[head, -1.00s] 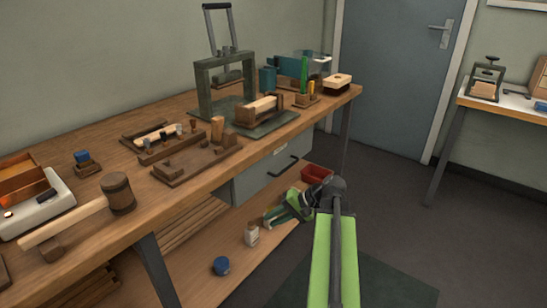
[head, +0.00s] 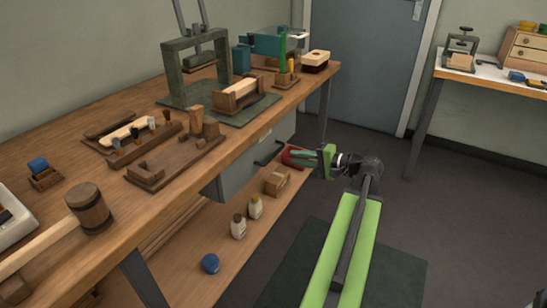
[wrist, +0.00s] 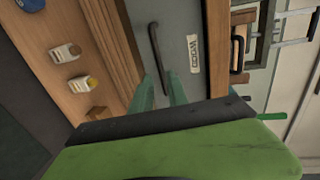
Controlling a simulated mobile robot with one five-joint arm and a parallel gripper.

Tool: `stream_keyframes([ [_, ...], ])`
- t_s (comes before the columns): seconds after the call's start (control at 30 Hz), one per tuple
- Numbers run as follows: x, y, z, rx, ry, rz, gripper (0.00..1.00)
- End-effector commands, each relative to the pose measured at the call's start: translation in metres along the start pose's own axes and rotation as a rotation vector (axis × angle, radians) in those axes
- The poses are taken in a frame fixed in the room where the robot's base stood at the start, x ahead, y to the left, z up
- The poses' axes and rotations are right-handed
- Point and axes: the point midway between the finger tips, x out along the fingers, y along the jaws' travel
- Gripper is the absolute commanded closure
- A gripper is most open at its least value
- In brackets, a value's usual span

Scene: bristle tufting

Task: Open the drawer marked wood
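The grey drawer (head: 238,172) hangs under the workbench and looks shut. Its dark bar handle (head: 270,153) is on the front. In the wrist view the drawer front (wrist: 181,20) carries a white label (wrist: 193,53) reading WOOD, beside the handle (wrist: 155,50). My gripper (head: 298,157) is level with the handle, its fingers pointing at the drawer front. In the wrist view my gripper (wrist: 160,93) has its two green fingers apart, with the handle's lower end showing between them. I cannot tell whether they touch the handle.
The workbench (head: 60,150) holds a mallet (head: 88,207), a press (head: 197,75) and wooden fixtures. The lower shelf (head: 225,272) holds bottles, a blue lid (head: 210,263) and a small box (head: 277,181). A red bin (head: 290,152) is partly behind my gripper. The floor at right is clear.

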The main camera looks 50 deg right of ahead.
Motion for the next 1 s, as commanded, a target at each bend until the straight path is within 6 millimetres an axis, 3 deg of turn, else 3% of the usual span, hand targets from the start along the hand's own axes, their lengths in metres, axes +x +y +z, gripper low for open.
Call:
stream_keyframes([
  [0.2,0.056,0.003,0.000,0.000,-0.004,0.001,0.80],
  [0.4,0.089,0.001,0.000,-0.001,-0.003,0.001,0.80],
  [0.8,0.099,0.000,0.001,0.000,-0.002,0.001,0.80],
  [0.93,0.099,0.000,0.001,-0.001,-0.002,0.001,0.97],
  [1.0,0.099,0.000,0.001,0.000,-0.002,0.001,1.00],
])
